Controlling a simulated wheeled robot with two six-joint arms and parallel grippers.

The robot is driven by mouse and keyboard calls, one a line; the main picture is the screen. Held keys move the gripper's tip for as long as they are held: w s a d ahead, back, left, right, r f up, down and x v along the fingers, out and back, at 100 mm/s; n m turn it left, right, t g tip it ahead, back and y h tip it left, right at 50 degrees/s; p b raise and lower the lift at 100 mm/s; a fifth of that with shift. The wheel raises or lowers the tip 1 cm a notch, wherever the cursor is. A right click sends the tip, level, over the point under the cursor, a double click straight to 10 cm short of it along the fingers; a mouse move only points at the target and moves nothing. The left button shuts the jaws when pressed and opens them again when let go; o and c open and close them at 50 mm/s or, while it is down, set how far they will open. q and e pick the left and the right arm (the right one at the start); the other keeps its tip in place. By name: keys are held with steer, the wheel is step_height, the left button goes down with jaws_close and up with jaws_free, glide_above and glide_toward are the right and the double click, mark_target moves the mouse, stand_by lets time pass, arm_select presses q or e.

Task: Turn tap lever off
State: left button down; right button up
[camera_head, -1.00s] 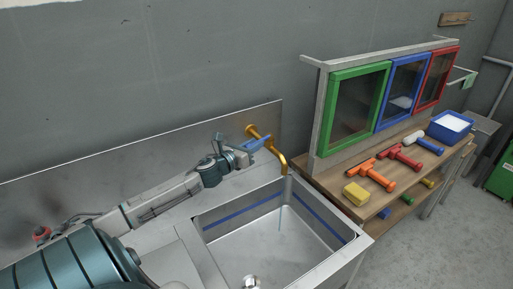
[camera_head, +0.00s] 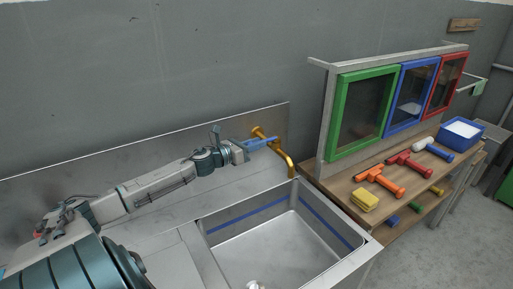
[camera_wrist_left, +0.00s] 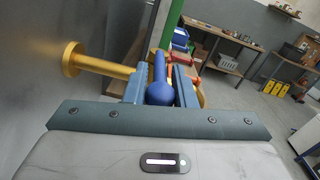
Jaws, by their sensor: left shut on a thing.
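A brass tap (camera_head: 283,158) is fixed to the wall above the sink, its spout curving down over the sink's back corner. It also shows in the left wrist view (camera_wrist_left: 103,64). Its blue lever (camera_head: 259,143) points left along the wall in the head view. My left gripper (camera_head: 246,147) is at the lever from the left. In the left wrist view, the blue lever (camera_wrist_left: 160,84) with its rounded end lies between the two fingers, which are shut on it. The fingers hide part of the lever's sides. My right gripper is not in view.
The steel sink basin (camera_head: 262,244) is below the tap and looks empty. A steel backsplash (camera_head: 130,165) runs behind my left arm.

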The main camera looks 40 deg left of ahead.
arm_select(q)
steer(key=shift+a+h, duration=0.15)
steer(key=shift+h, duration=0.35)
steer(key=c, duration=1.4)
jaws_free()
steer(key=shift+c, duration=0.2)
steer(key=shift+a, duration=0.1)
steer(key=shift+f+b, duration=0.1)
steer(key=shift+b, duration=0.2)
